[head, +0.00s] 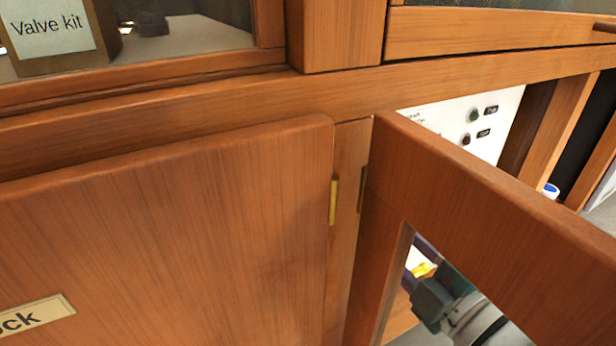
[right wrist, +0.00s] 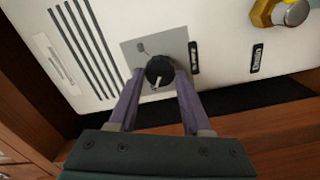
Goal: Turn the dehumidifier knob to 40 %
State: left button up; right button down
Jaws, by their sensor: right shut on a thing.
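In the right wrist view a round black knob (right wrist: 160,70) with a light pointer mark sits on a grey square plate (right wrist: 136,52) on a white panel. The pointer mark is toward the picture's bottom. I cannot read any percent scale there. My right gripper (right wrist: 158,78) has its two purple fingers on either side of the knob and is shut on it. In the head view the knob is hidden, and part of my right arm shows through the open door's pane. My left gripper is not in view.
The white panel (right wrist: 225,30) has dark vent slots (right wrist: 85,45), black labels and a yellow-and-grey fitting (right wrist: 285,12). In the head view an open wooden-framed door (head: 490,210) juts out at right. A closed wooden door (head: 170,230) is at left, below a box labelled "Valve kit" (head: 55,55).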

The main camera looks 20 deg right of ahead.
dwell(0.5)
jog(key=shift+c, duration=1.7)
grip_release()
jog(key=s+p, duration=0.3)
jog(key=s, duration=0.7)
jog(key=shift+d, duration=0.45)
